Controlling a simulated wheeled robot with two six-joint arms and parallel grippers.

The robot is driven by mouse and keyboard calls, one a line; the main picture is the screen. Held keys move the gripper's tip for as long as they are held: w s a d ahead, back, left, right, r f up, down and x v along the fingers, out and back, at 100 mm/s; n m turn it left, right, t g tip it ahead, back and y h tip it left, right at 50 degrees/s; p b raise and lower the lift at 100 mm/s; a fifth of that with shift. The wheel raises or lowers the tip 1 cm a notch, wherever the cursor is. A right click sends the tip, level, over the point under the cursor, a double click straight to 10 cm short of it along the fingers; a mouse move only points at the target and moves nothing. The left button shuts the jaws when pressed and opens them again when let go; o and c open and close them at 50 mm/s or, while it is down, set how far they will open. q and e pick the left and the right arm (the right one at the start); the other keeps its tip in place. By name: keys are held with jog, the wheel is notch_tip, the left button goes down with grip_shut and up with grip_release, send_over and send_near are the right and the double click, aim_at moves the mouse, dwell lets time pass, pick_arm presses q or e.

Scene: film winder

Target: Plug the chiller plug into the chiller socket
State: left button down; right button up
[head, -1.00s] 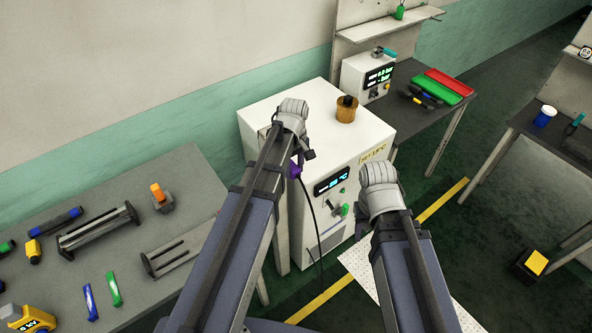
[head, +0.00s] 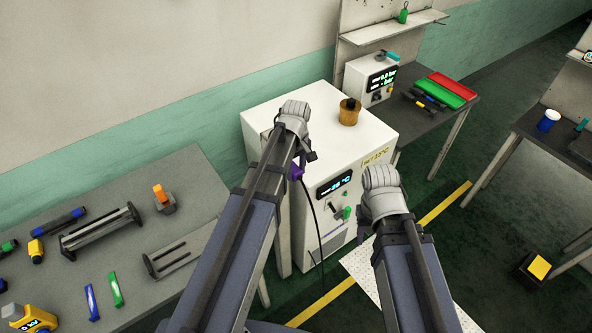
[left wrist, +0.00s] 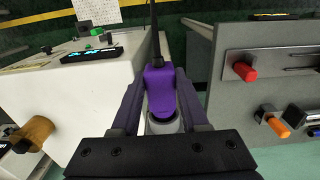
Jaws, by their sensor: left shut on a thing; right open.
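The chiller is a white box (head: 290,118) with a lit display (head: 334,185) on its front; it also shows at the left of the left wrist view (left wrist: 95,75). My left gripper (head: 300,166) is at the chiller's left front edge. It is shut on the purple chiller plug (left wrist: 160,88), which also shows in the head view (head: 297,173). A black cable (left wrist: 154,25) leaves the plug. A pale grey round part (left wrist: 164,125) shows at the plug's other end; I cannot tell whether it is the socket. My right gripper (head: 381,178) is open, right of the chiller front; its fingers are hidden.
A grey table (head: 120,190) with tools and a rail stand is left of the chiller, with a narrow gap between. A wooden pot (head: 349,113) stands on the chiller. A bench with a red tray (head: 446,84) is behind right.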

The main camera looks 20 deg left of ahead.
pick_arm(q)
jog(key=shift+w+a, duration=0.15)
jog(key=shift+a, duration=0.05)
jog(key=shift+c, duration=1.7)
grip_release()
notch_tip(320, 180, up, 8)
jog(key=p, duration=0.8)
jog(key=shift+f, duration=0.15)
